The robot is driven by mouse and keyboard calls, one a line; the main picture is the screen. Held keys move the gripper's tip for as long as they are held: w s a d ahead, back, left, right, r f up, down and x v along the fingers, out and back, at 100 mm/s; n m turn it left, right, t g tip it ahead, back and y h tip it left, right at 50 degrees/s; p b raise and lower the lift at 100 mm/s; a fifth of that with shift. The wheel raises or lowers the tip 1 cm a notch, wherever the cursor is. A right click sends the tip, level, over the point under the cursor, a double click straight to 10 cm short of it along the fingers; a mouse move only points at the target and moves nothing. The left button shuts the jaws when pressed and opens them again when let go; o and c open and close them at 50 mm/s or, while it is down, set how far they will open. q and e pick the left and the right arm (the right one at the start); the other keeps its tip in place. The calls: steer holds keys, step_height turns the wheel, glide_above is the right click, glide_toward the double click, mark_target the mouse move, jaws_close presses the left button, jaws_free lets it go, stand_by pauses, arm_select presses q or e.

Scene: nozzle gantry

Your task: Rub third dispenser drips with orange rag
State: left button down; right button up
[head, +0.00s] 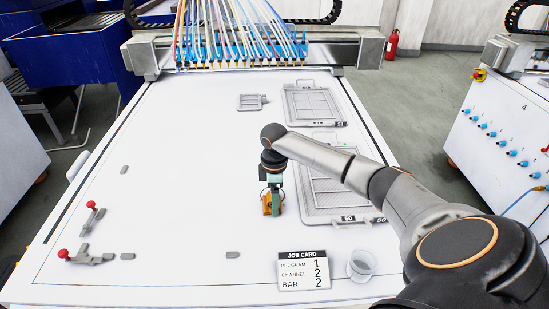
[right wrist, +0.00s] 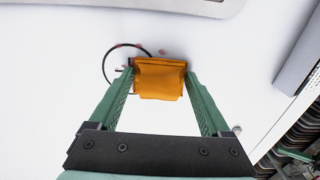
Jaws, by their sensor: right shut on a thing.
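My right gripper (head: 271,200) is shut on the orange rag (head: 272,207), low over the white table, left of a framed screen. In the right wrist view the rag (right wrist: 160,80) is folded between the green fingertips. A thin dark curved line (right wrist: 108,58) and small reddish-brown marks show beside the rag; whether these are drips I cannot tell. The row of dispenser nozzles (head: 240,60) hangs on the gantry at the back, with coloured tubes above. Which one is third cannot be read. My left gripper is not in view.
Framed screens (head: 312,105) and a small plate (head: 252,102) lie at the right and back. Red-knobbed clamps (head: 85,256) sit at the left. The table's middle left is mostly clear.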

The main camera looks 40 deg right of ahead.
steer(key=shift+w+d+b, duration=0.4)
steer(key=shift+w+d, duration=0.4)
steer(key=shift+w, duration=0.15)
steer(key=shift+w+d+f+b, duration=0.25)
steer(key=shift+w+d+b, duration=0.4)
steer(key=shift+w+b, duration=0.3)
steer(key=shift+w+d+r+b, duration=0.1)
steer(key=shift+w+d+b, duration=0.25)
steer(key=shift+d+b, duration=0.1)
steer(key=shift+s+d+r+p, duration=0.15)
steer(key=shift+p, duration=0.65)
steer(key=s+a+p, duration=0.1)
steer(key=p, duration=0.2)
steer(key=shift+s+r, duration=0.15)
steer(key=shift+s+a+f, duration=0.2)
steer(key=shift+a+f, duration=0.05)
steer(key=shift+s+a+r, duration=0.1)
steer(key=shift+s+a, duration=0.25)
steer(key=shift+s, duration=0.1)
steer(key=shift+s+a, duration=1.2)
steer(key=shift+s, duration=0.15)
steer(key=shift+w+d+b, duration=0.9)
steer(key=shift+w+d, duration=0.3)
steer(key=shift+w, duration=0.2)
steer(key=shift+w+d+f+b, duration=0.25)
steer(key=shift+w+d+b, duration=0.55)
steer(key=shift+w+b, duration=0.3)
steer(key=shift+w+d+r, duration=0.1)
steer(key=shift+w+d, duration=0.1)
steer(key=shift+d, duration=0.05)
